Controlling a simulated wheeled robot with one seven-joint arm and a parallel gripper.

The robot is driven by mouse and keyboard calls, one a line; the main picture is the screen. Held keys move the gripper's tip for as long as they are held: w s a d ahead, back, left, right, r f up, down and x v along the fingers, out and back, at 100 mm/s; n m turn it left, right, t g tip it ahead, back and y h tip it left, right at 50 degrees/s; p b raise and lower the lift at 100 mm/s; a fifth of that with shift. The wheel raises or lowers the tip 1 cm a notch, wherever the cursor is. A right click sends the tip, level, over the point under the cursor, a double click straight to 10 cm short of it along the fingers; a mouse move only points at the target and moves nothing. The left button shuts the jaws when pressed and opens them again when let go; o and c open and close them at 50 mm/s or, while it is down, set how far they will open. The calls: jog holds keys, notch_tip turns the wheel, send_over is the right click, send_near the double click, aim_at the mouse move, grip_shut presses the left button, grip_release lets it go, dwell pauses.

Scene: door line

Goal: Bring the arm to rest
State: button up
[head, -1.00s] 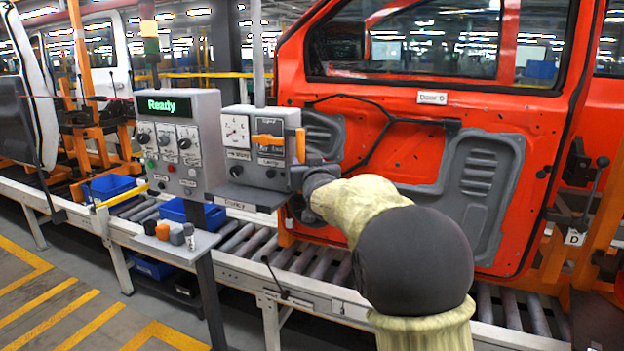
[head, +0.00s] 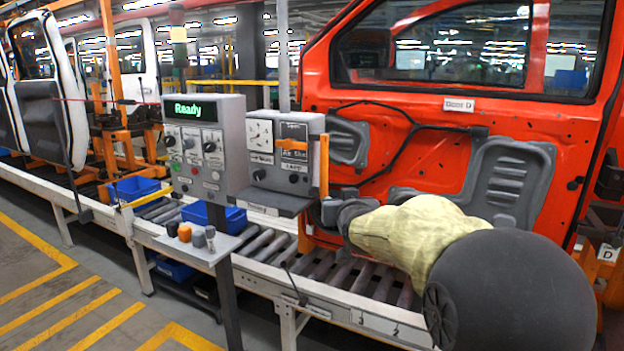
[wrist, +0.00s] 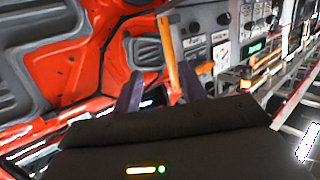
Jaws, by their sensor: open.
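My arm reaches in from the lower right of the head view. My gripper (head: 328,211) is at its far end, just right of the grey control box's shelf and in front of the orange door (head: 430,130). In the wrist view, my gripper (wrist: 160,92) has its two dark fingers spread apart with nothing between them. An upright orange bar (wrist: 167,58) shows beyond the fingers there, and the door panel (wrist: 80,75) fills the left side. I cannot tell whether the gripper touches anything.
A screen box (head: 205,140) reading "Ready" and a grey control box (head: 285,150) with an orange handle stand left of my gripper. A small shelf (head: 197,248) holds several little cylinders. The roller conveyor (head: 275,250) runs below. Blue bins (head: 132,188) stand at left.

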jog(key=s+d+f+g+p, duration=0.1)
jog(key=s+d+f+g, duration=0.2)
jog(key=s+f, duration=0.9)
jog(key=s+d+f+g+h+p, duration=0.1)
jog(key=s+f+g, duration=0.9)
jog(key=s, duration=1)
jog(key=shift+d+f+m+p, duration=0.4)
jog(key=shift+d+f+p, duration=0.1)
jog(key=shift+d+f, duration=0.4)
